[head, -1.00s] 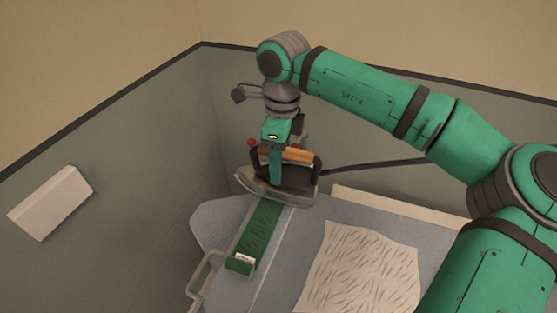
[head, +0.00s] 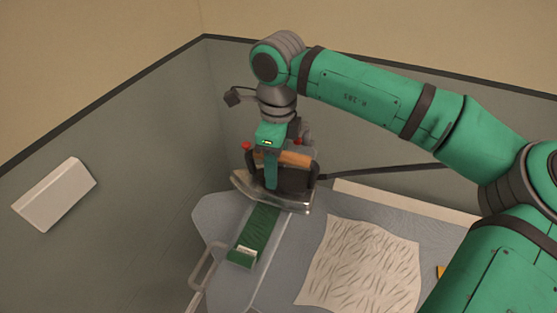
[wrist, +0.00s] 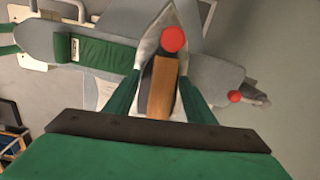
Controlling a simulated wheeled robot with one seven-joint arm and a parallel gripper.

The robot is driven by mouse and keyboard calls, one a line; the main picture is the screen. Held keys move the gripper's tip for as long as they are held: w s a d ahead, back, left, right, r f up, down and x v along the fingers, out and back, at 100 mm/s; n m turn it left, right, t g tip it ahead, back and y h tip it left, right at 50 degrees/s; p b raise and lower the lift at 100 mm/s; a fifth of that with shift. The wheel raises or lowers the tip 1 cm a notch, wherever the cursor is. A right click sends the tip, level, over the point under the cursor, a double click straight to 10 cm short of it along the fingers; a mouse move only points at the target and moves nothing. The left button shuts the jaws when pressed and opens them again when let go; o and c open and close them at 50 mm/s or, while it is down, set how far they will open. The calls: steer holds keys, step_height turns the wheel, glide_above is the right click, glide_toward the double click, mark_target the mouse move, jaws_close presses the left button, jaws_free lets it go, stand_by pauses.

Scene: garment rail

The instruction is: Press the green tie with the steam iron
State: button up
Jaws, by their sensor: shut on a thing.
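The green tie (head: 259,227) lies lengthwise on the grey ironing board, with a whitish label at its near end. The steam iron (head: 290,200) has a metal soleplate, dark body and orange-brown handle. It is over the far part of the tie and hides that part. I cannot tell whether its plate touches the tie. My gripper (head: 271,178) is shut on the iron's handle from above. In the wrist view the handle (wrist: 161,88) sits between my green fingers, and the tie (wrist: 104,54) shows to the left of the iron.
A metal rail (head: 202,270) runs by the board's left edge. A dark hose (head: 385,169) runs right from the iron. A white box (head: 54,194) is on the left wall.

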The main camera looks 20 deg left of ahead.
steer(key=shift+s, duration=2.15)
steer(key=shift+s, duration=0.1)
steer(key=shift+s, duration=0.5)
steer(key=shift+s+a+f, duration=0.1)
steer(key=shift+s, duration=1.25)
steer(key=shift+s, duration=0.1)
steer(key=shift+s, duration=1.75)
steer(key=shift+w, duration=0.1)
steer(key=shift+w, duration=3.75)
